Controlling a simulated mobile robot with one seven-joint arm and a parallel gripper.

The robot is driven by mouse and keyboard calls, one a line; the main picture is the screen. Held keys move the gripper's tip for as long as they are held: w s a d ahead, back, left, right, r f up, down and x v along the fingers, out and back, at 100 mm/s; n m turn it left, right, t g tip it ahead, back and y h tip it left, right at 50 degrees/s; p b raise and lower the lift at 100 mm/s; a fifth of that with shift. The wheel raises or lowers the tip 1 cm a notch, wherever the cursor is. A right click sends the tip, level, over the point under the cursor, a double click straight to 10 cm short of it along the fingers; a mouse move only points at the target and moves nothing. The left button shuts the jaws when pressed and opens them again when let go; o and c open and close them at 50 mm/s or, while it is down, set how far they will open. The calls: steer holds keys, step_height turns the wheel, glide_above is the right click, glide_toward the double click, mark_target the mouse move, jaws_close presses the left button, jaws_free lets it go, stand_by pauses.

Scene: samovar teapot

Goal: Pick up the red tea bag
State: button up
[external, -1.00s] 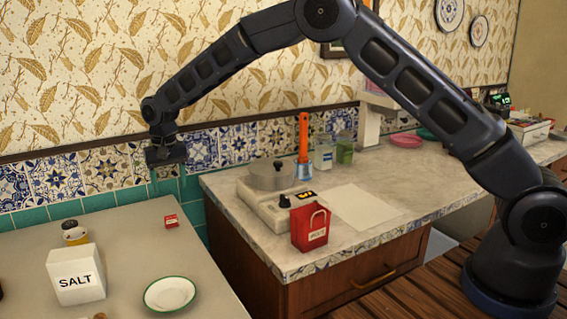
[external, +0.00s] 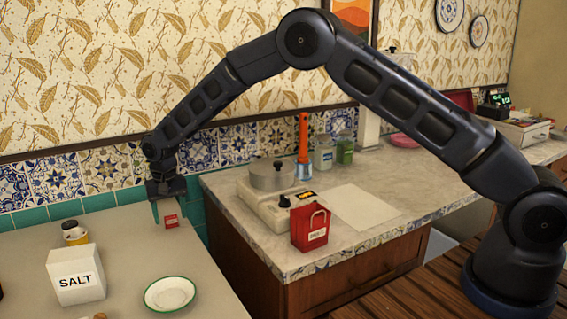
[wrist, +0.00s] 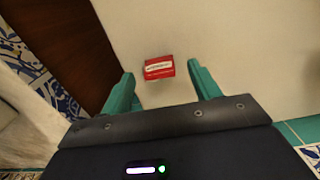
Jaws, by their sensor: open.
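The small red tea bag (external: 171,221), a red packet with a white label, lies on the light counter (external: 130,243) at the left, close to its back right corner. In the wrist view the red tea bag (wrist: 159,68) shows between and just beyond the two teal fingertips. My gripper (external: 170,212) points down over it, with its fingers spread to either side. In the wrist view my gripper (wrist: 162,80) is open and nothing is held. I cannot tell the exact height of the fingertips above the counter.
A white salt box (external: 75,275), a yellow-banded jar (external: 74,233) and a green-rimmed plate (external: 170,293) stand on the same counter. A gap separates it from the marble counter (external: 370,225), which holds a red bag (external: 310,228) and a scale. The tiled wall (external: 110,172) is close behind.

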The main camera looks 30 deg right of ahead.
steer(key=shift+f, duration=0.9)
steer(key=c, duration=1.1)
steer(key=shift+o, duration=0.2)
steer(key=shift+r, duration=0.1)
